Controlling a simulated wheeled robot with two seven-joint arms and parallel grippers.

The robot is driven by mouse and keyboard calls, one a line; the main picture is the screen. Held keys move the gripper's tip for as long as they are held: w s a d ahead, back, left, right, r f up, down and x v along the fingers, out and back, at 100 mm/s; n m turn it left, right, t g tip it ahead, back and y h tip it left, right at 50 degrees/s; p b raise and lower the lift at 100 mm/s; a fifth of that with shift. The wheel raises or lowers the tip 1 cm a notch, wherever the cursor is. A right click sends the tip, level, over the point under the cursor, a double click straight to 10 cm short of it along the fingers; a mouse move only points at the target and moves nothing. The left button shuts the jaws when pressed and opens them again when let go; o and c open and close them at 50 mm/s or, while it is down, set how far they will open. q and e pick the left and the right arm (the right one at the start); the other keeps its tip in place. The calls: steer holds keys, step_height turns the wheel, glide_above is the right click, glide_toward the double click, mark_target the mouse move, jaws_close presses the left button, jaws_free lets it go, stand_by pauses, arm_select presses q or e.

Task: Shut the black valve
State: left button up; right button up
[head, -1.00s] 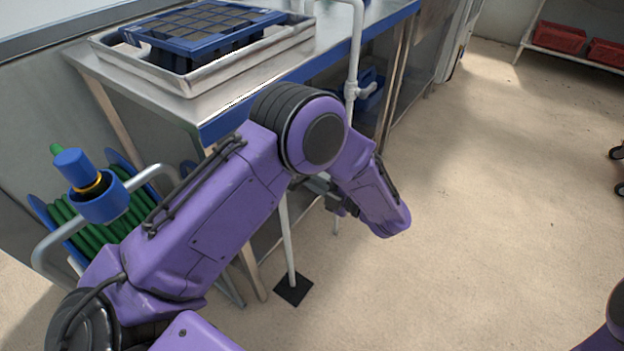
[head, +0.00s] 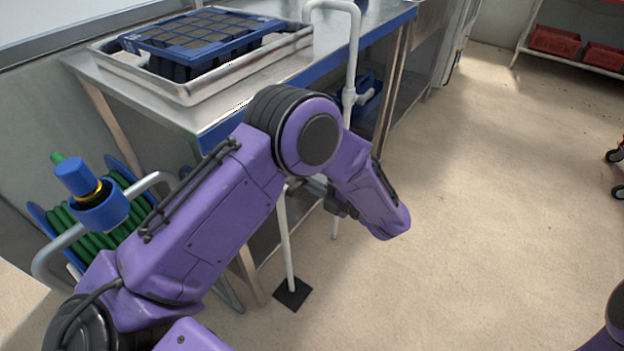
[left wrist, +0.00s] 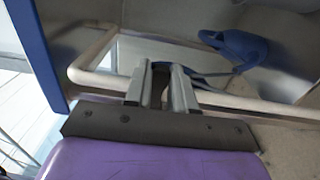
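I cannot make out the black valve for certain in either view. My left gripper (left wrist: 161,68) is seen close up in the left wrist view, its two metal fingers a small gap apart at the pale pipe (left wrist: 235,101). A narrow dark shape shows in the gap; I cannot tell whether it is part of a valve or whether the fingers touch it. In the head view my purple left arm hides most of this gripper, beside the white standpipe (head: 353,45) at the bench front. The standpipe carries a white fitting (head: 350,97). My right gripper is out of view.
A metal bench (head: 215,108) with a blue front edge holds a grey tray (head: 200,88) with a blue seed tray (head: 258,42) in it. A green hose reel (head: 105,232) with a blue nozzle (head: 76,173) stands at left.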

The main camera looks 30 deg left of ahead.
arm_select(q)
steer(key=o, duration=0.3)
steer(key=d, duration=1)
steer(key=shift+s+d, duration=0.25)
steer(key=shift+s, duration=0.15)
